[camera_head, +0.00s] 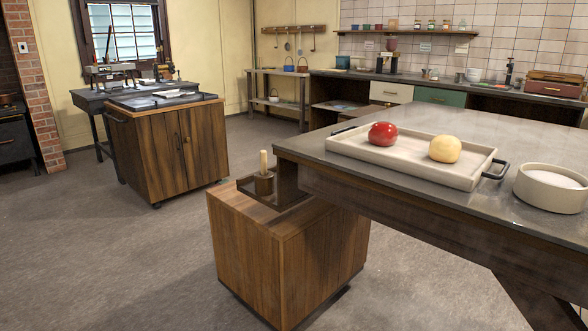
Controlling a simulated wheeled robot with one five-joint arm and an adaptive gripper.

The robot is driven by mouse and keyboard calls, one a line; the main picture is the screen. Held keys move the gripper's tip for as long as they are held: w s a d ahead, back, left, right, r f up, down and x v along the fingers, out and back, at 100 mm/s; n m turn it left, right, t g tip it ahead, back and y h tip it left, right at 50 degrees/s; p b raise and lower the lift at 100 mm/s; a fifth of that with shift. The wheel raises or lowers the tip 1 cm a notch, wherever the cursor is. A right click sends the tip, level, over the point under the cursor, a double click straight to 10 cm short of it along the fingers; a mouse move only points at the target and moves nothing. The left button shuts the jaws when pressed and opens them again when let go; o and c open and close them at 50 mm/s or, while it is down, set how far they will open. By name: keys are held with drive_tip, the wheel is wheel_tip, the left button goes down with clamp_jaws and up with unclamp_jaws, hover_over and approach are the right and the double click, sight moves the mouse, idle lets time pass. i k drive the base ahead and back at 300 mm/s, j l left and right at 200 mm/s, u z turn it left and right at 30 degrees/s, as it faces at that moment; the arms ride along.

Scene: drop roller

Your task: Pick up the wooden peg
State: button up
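A pale, slim upright piece (263,160) that looks like the wooden peg stands in a small brown cup-shaped holder (264,184). Its lower part is hidden inside the holder. The holder is on a dark tray (290,187) on top of a low wooden cabinet (262,252), beside the left end of the large table. It is small in the picture, so I cannot be sure that it is the peg. My gripper is not in view.
The large table (430,125) overhangs close to the low cabinet. On it are a pale tray (350,145) with a red ball (382,134) and a yellow ball (445,149), and a white bowl (551,188). Another cabinet (170,150) stands back left. Grey floor (130,260) at front left is clear.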

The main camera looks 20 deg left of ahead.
sight(263, 153)
drive_tip(key=u, duration=1.4)
drive_tip(key=i+j+u, duration=0.15)
drive_tip(key=i+u, duration=0.65)
drive_tip(key=i, duration=0.15)
drive_tip(key=i+l+u, duration=0.15)
drive_tip(key=i+u, duration=0.25)
drive_tip(key=i, duration=0.1)
